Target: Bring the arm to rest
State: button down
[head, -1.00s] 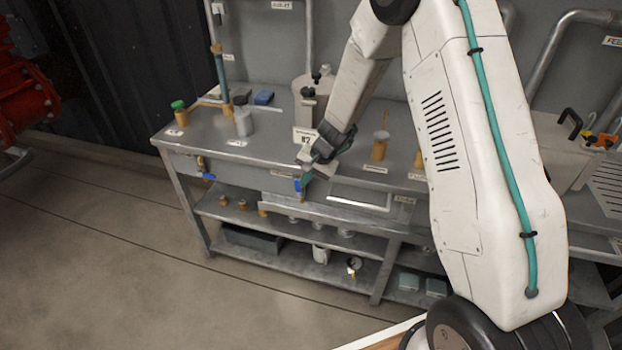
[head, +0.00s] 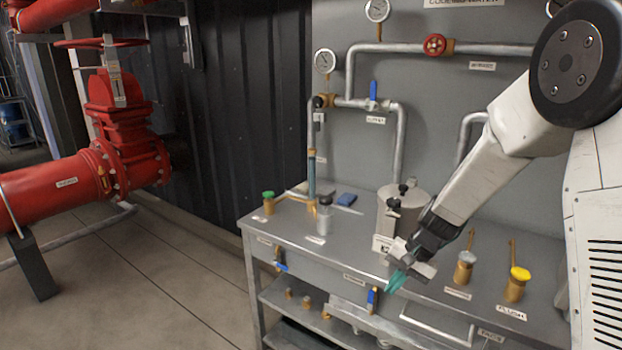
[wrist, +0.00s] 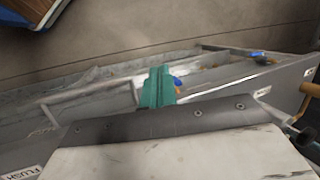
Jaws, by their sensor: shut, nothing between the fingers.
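My gripper (head: 397,282) hangs over the front edge of the grey workbench (head: 340,245), its teal fingers together and empty. The fingers also show in the wrist view (wrist: 157,88), pointing past the bench edge. My arm reaches in from the right of the head view, bent, with the gripper low. A grey canister (head: 402,205) with black knobs stands just behind the gripper. A blue-handled valve (head: 373,298) on the bench front is just left of the fingers.
Brass pots with a grey lid (head: 464,268) and a yellow lid (head: 517,284) stand right of the gripper. A green-topped pot (head: 268,203) and silver bottle (head: 324,215) stand left. Pipes and gauges (head: 325,61) line the panel behind.

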jog(key=s+d+r+n+h, duration=0.1)
jog(key=s+r+n, duration=0.1)
jog(key=s+r, duration=0.5)
jog(key=s+d+r+n+h, duration=0.1)
jog(key=s+r, duration=0.6)
jog(key=s, duration=0.7)
jog(key=s+d+r+n+t+h, duration=0.1)
jog(key=s+d+r+n+h, duration=0.1)
jog(key=s+r, duration=0.5)
jog(key=s, duration=0.4)
jog(key=shift+s+r+n+h, duration=0.25)
jog(key=shift+n+h, duration=0.05)
jog(key=shift+n, duration=0.1)
jog(key=shift+a, duration=0.1)
